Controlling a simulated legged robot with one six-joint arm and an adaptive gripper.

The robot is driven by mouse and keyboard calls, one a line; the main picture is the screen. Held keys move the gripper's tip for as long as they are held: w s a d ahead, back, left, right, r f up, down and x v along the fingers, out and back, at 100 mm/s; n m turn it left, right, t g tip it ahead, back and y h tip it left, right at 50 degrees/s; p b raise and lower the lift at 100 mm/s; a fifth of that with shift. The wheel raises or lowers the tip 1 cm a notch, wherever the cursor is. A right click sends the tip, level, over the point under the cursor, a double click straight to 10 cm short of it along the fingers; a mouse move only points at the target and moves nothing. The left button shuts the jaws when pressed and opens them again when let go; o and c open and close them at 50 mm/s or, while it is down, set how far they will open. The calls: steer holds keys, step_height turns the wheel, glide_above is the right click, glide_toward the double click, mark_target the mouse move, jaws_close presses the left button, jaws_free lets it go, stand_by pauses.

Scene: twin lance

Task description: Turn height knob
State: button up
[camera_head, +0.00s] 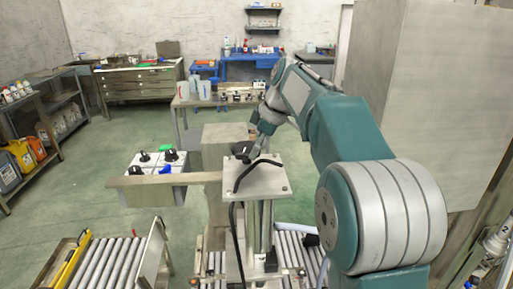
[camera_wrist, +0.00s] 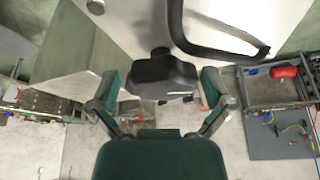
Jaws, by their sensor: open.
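The height knob is a black lobed knob (camera_wrist: 164,73), seen between my gripper's fingers in the wrist view. In the head view a dark knob (camera_head: 241,147) shows at the back edge of a light metal plate (camera_head: 275,182). My gripper (camera_wrist: 161,84) is open, with one finger on each side of the knob. Gaps show between both fingers and the knob. In the head view my gripper (camera_head: 252,153) is small and partly hidden by my arm, close by the knob.
A bent black bar (camera_wrist: 220,48) rises from the plate right beside the knob. A white panel (camera_head: 139,160) with black, green and blue controls stands left. A roller conveyor (camera_head: 105,262) lies at lower left. A large grey block (camera_head: 430,100) stands right of my arm.

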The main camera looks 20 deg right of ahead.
steer(key=c, duration=0.8)
steer(key=shift+s+m+t, duration=0.15)
steer(key=shift+m+t, duration=0.15)
steer(key=shift+m, duration=0.2)
